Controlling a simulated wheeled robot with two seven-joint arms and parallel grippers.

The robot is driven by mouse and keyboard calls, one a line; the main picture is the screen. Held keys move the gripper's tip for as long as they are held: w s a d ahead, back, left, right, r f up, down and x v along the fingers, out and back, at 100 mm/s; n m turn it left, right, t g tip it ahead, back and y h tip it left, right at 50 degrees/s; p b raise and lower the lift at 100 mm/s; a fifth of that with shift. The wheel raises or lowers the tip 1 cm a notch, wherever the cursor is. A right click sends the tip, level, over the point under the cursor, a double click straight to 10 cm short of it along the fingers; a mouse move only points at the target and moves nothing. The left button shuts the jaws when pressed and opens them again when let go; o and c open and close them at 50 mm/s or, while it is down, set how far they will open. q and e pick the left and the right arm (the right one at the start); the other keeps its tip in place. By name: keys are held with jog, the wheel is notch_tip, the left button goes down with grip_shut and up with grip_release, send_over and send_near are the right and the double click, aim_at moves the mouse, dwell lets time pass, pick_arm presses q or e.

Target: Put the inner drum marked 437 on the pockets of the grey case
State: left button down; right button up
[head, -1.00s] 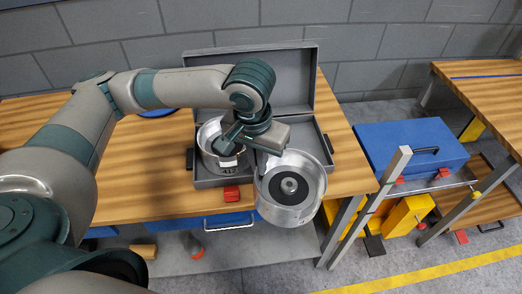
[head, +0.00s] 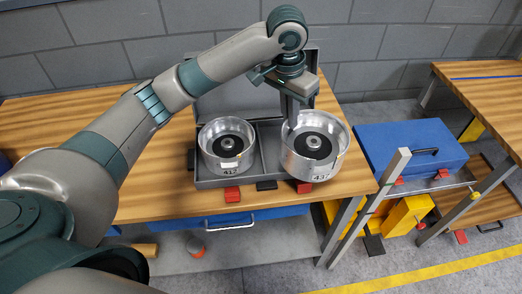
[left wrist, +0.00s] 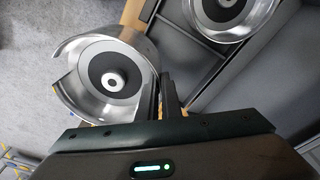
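The drum marked 437 (head: 318,177) is a silver metal bowl with a black ring and pale hub inside. In the head view it is roughly upright at the right front of the open grey case (head: 213,184), overlapping its front edge. My left gripper (head: 291,124) points down and is shut on its rear-left wall. The same drum (left wrist: 78,92) fills the left of the left wrist view beside the finger. A second drum (head: 228,166), whose label seems to read 417, sits in the case's left part. Contact below the held drum is hidden. My right gripper is not in view.
The case's lid (head: 240,101) stands open at the back. Red latches (head: 232,194) lie along the case's front. The wooden table (head: 150,206) is clear to the left. A blue case (head: 410,145) stands at the right, beyond a gap.

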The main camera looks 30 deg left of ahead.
pick_arm(q)
jog(key=shift+w+r+m, duration=0.3)
jog(key=shift+w, duration=0.45)
jog(key=w+a+f+p, duration=0.3)
jog(key=w+a+f, duration=0.4)
jog(key=w, duration=0.1)
jog(key=shift+w+a+p, duration=0.3)
jog(key=shift+w+a, duration=0.05)
jog(key=shift+a, duration=0.05)
notch_tip(320, 180, down, 4)
jog(key=shift+r+p, duration=0.1)
jog(key=shift+p, duration=0.8)
